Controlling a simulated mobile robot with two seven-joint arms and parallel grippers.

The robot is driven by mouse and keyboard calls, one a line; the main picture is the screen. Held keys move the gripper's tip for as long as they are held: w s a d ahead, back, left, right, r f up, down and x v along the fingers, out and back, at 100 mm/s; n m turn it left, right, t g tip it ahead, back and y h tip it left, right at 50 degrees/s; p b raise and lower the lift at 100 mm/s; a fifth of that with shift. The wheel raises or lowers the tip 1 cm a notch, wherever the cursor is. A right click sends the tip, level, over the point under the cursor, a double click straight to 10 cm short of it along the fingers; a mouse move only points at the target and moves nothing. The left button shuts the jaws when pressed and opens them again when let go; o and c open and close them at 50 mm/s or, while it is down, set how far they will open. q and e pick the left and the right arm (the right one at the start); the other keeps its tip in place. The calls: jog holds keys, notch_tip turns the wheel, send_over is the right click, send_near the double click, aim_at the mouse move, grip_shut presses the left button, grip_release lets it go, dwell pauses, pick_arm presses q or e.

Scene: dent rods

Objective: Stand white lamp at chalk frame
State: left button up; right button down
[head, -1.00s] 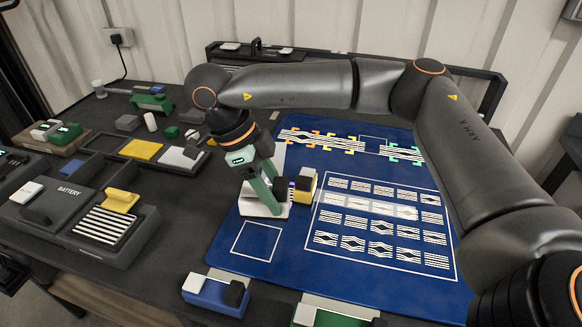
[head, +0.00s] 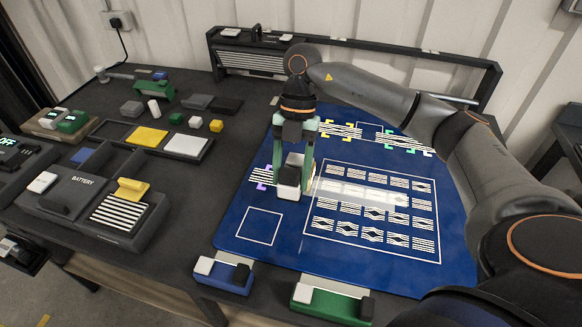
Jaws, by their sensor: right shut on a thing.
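My right gripper (head: 292,172) is over the left-middle of the blue mat (head: 235,205), its green fingers shut on a small block with a white face, which I take as the white lamp (head: 288,190). The lamp is low at the mat, left of the card grid; whether it touches the mat I cannot tell. A pale band of light lies across a row of cards to its right. The chalk frame, seen as a white-outlined square (head: 260,226), is on the mat in front and to the left of the gripper, with nothing in it. My left gripper is not in view.
A blue block (head: 223,276) and a green block (head: 332,303) with white and black tops are at the mat's front edge. A dark tray with yellow (head: 147,136) and white (head: 185,145) pads and a battery box (head: 65,195) are at left. A rail stands behind.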

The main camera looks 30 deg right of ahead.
aim_at(297, 155)
jog(key=shift+f+b, duration=1.25)
jog(key=shift+f, duration=0.75)
notch_tip(297, 155, down, 7)
jog(key=b, duration=0.6)
jog(key=shift+f, duration=0.4)
jog(key=shift+c, duration=0.6)
grip_release()
jog(key=v, duration=1.2)
jog(key=shift+r, duration=0.25)
jog(key=shift+s, duration=0.15)
